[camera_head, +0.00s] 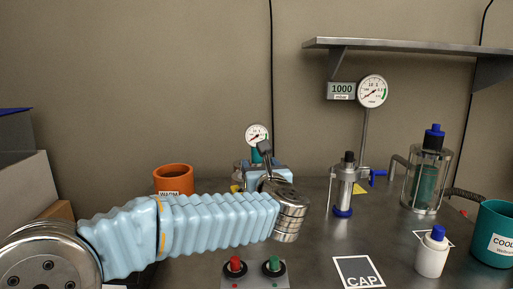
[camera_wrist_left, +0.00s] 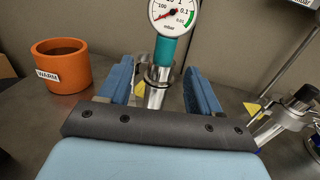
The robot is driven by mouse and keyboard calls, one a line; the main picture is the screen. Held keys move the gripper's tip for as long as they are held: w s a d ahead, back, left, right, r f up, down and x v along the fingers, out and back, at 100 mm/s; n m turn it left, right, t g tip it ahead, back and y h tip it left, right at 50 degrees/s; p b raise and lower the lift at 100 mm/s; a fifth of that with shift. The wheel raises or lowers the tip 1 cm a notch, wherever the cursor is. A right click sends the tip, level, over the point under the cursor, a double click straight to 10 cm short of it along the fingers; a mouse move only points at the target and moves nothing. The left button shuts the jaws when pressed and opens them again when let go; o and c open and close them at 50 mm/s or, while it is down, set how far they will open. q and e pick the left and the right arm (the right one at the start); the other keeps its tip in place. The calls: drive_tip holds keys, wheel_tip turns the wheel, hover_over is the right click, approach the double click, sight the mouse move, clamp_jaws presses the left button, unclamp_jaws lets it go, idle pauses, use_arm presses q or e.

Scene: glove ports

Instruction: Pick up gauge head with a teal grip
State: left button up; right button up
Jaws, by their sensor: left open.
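The gauge head has a round white dial (camera_head: 257,134) and a teal grip (camera_head: 256,156). In the left wrist view its teal grip (camera_wrist_left: 167,50) stands upright on a metal stem, with the dial partly cut off by the top edge. My left gripper (camera_wrist_left: 160,68) is open, its two blue fingers on either side of the metal stem below the teal grip, with gaps on both sides. In the head view my left wrist and hand hide the base of the gauge and most of the fingers. My right gripper is not in view.
An orange WARM cup (camera_head: 173,179) stands left of the gauge. A clamp stand (camera_head: 343,187), a caged glass vessel (camera_head: 428,172), a white bottle (camera_head: 432,254) and a teal COOL cup (camera_head: 493,235) stand to the right. A red and green button panel (camera_head: 254,281) lies in front.

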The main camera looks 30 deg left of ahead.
sight(258, 156)
use_arm(q)
drive_tip(key=x, duration=0.2)
drive_tip(key=p+x, duration=0.1)
drive_tip(key=x, duration=0.1)
drive_tip(key=p+x, duration=0.1)
drive_tip(key=x, duration=0.1)
drive_tip(key=shift+w+d, duration=0.1)
drive_tip(key=shift+w, duration=0.45)
clamp_jaws()
